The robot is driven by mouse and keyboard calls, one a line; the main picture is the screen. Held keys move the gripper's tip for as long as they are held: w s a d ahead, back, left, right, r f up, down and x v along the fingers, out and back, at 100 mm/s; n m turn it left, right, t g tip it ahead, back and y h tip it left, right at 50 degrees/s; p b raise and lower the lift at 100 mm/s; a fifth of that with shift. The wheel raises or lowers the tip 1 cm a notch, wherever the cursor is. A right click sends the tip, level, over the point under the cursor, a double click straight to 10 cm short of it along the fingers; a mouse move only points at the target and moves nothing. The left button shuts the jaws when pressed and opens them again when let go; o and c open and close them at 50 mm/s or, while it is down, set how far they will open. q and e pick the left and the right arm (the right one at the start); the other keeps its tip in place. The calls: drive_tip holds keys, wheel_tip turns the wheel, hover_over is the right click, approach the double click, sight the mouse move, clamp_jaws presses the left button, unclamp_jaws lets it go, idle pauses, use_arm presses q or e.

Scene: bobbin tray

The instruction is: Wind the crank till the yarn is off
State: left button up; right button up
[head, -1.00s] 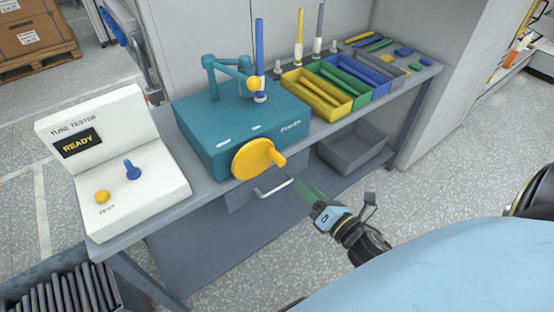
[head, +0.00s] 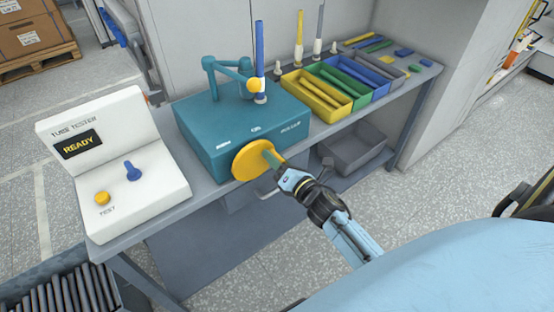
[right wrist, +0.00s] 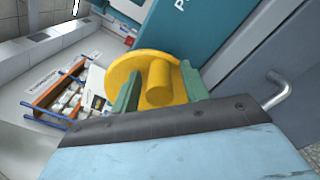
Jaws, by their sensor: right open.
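The teal winder box (head: 240,125) stands on the bench, with a yellow crank disc (head: 250,162) on its front. The crank's yellow handle shows in the right wrist view (right wrist: 159,85), between the two green fingers of my right gripper (right wrist: 160,90). In the head view my right gripper (head: 274,157) is at the crank, hiding most of the handle. It is open around the handle; I cannot tell whether the fingers touch it. A blue tube (head: 260,45) stands upright on the winder, by a teal arm with a yellow end (head: 254,85). I cannot make out yarn on it.
A white tube tester (head: 115,165) reading READY stands at the left. Yellow, green, blue and grey trays (head: 318,112) with tubes sit right of the winder. A grey bin (head: 352,150) is below the bench top. A drawer handle (right wrist: 281,91) is near my right gripper.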

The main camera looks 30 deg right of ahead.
drive_tip(key=shift+c, duration=0.4)
drive_tip(key=c, duration=0.9)
drive_tip(key=shift+f, duration=0.1)
